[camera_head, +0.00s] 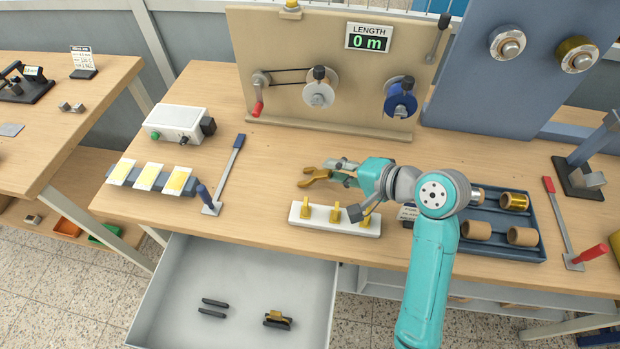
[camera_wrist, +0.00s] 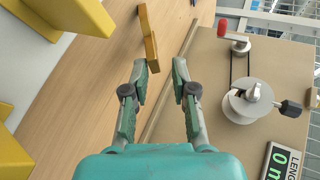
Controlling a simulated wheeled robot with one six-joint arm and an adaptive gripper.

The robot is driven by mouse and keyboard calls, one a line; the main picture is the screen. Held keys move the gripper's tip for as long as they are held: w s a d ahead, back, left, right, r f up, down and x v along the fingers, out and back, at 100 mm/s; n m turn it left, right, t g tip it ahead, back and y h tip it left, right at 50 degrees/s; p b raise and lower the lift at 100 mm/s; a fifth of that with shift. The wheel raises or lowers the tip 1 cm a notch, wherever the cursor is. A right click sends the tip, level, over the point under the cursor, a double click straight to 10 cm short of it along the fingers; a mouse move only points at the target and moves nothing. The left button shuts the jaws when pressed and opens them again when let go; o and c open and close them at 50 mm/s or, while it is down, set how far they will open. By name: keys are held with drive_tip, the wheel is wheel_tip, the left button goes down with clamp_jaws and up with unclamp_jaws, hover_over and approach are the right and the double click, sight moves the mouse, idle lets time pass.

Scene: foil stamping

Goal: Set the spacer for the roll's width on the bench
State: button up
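A white rack (camera_head: 348,226) with three upright yellow spacers (camera_head: 335,214) stands near the bench's front edge. Large yellow pieces (camera_wrist: 70,15) at the left of the wrist view look like these spacers. A separate brass-coloured, forked piece (camera_head: 313,178) lies on the bench behind the rack, just left of my gripper (camera_head: 343,172). The wrist view shows this piece (camera_wrist: 149,38) ahead of my fingers, near the left fingertip. Whether they touch is unclear. My gripper (camera_wrist: 160,72) is open, with nothing visible between its fingertips. I cannot tell which width each spacer has.
A beige panel (camera_head: 330,95) with spindles, a crank and a "LENGTH 0 m" display stands behind. A blue tray (camera_head: 470,246) with rolls is right of my arm. An open drawer (camera_head: 235,285) juts out below. Bare bench (camera_head: 265,175) lies left of the forked piece.

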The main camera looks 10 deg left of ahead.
drive_tip(key=shift+v, duration=1.9)
wheel_tip(320, 180, up, 7)
drive_tip(key=s+d, duration=0.1)
drive_tip(key=d, duration=0.1)
drive_tip(key=shift+s+r, duration=0.15)
drive_tip(key=shift+r, duration=0.05)
drive_tip(key=shift+d, duration=0.1)
